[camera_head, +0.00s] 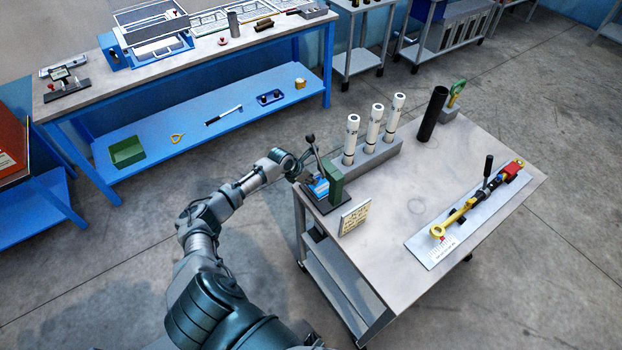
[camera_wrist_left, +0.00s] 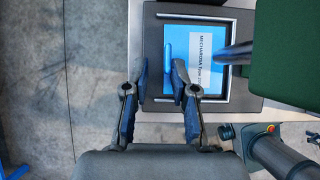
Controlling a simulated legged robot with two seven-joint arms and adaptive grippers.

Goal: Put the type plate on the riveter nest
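The type plate (camera_wrist_left: 205,76) is a blue plate with a white printed label and a raised blue tab. In the left wrist view it lies inside the dark rectangular frame of the riveter nest (camera_wrist_left: 243,98), looking flat. In the head view the plate (camera_head: 320,186) is a small blue patch at the riveter, beside its green block (camera_head: 335,180). My left gripper (camera_wrist_left: 160,66) is open, its two fingertips apart at the plate's near left side by the tab. I cannot tell whether a finger touches the tab. My right gripper is not in view.
The riveter's lever (camera_head: 318,152) rises beside the nest. Behind it, white cylinders stand in a grey block (camera_head: 376,158). A small sign (camera_head: 354,218) stands in front. A torque-style tool (camera_head: 468,208) lies on a pale board at right. The table middle is clear.

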